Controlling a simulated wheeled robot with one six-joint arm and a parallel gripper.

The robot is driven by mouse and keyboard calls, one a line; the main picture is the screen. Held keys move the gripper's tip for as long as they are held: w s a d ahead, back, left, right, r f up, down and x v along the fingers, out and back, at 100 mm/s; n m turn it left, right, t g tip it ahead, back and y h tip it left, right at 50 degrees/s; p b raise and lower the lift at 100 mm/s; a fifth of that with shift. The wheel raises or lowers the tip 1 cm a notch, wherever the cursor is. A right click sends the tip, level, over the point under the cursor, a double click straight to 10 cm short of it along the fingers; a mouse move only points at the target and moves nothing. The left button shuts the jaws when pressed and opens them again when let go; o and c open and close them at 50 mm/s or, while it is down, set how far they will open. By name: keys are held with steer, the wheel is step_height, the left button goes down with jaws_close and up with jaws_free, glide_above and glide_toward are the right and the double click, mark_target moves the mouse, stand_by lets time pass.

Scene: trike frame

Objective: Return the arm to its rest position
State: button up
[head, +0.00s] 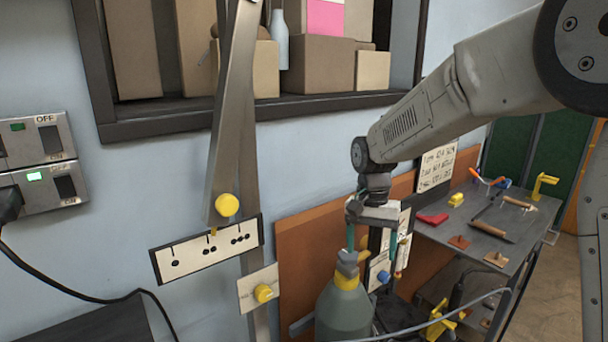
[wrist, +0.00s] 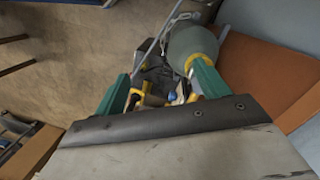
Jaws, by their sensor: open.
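My arm (head: 440,105) reaches in from the upper right of the head view and bends down at the wrist. My gripper (head: 371,243) hangs below it, pointing down, with its two green fingers apart. In the wrist view my gripper (wrist: 160,88) is open, and I see nothing held between the fingers. A grey-green bottle (head: 343,308) with a yellow band stands just below and in front of the gripper in the head view. The bottle (wrist: 192,45) shows beside the right finger in the wrist view. I cannot tell whether they touch.
A dark workbench (head: 480,225) with several tools stands at the right. An orange-brown panel (head: 305,250) leans behind the bottle. A grey lever (head: 232,110) with a yellow knob stands before the wall at left. A box-filled shelf (head: 200,115) is above. Switch boxes (head: 40,165) are far left.

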steer(key=s+d+r+n+t, duration=0.1)
steer(key=s+d+r, duration=0.1)
steer(key=s, duration=0.8)
steer(key=s+d+r+n+t, duration=0.1)
steer(key=s+d, duration=0.4)
steer(key=s, duration=0.6)
steer(key=s+d+r+n, duration=0.3)
steer(key=s+r, duration=0.2)
steer(key=s, duration=0.5)
steer(key=shift+s+d+t, duration=0.3)
steer(key=shift+s+t, duration=0.05)
steer(key=shift+t, duration=0.05)
